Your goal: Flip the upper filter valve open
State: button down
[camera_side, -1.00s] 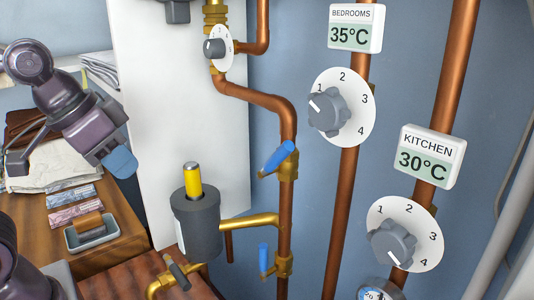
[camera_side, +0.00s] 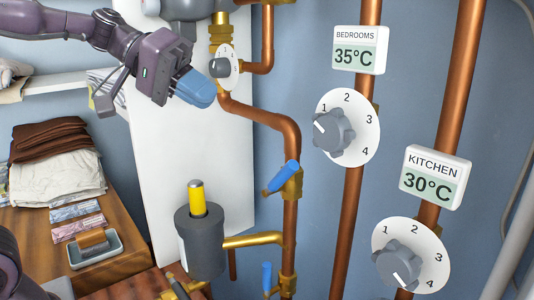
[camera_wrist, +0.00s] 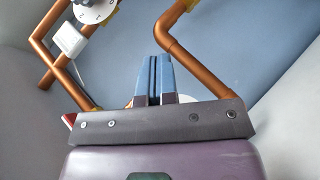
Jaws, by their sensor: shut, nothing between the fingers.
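The upper valve with a blue handle (camera_side: 284,177) sits on the vertical copper pipe in the side view. Its handle is tilted, rising to the right. A lower blue-handled valve (camera_side: 267,275) is below it, its handle upright. The grey filter canister (camera_side: 200,240) with a yellow top stands left of them, joined by a brass branch pipe. My gripper (camera_side: 198,90), with blue fingers, is up and left of the upper valve, apart from it and near the small dial. The fingers are together and empty, also in the wrist view (camera_wrist: 158,68). I cannot make out the blue handles there.
Small dial (camera_side: 223,67) on the pipe is close to my fingers. Right of the valves are the bedrooms dial (camera_side: 363,146) and kitchen dial (camera_side: 437,245) on copper pipes. Folded cloths (camera_side: 58,180) lie on the wooden surface at left. A white panel is behind the canister.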

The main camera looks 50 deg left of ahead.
send_over(267, 186)
jog(key=f, duration=0.7)
jog(key=shift+w+a+f, duration=0.1)
jog(key=shift+a+f, duration=0.1)
jog(key=shift+a, duration=0.1)
jog(key=shift+d+f, duration=0.25)
jog(key=shift+d, duration=0.1)
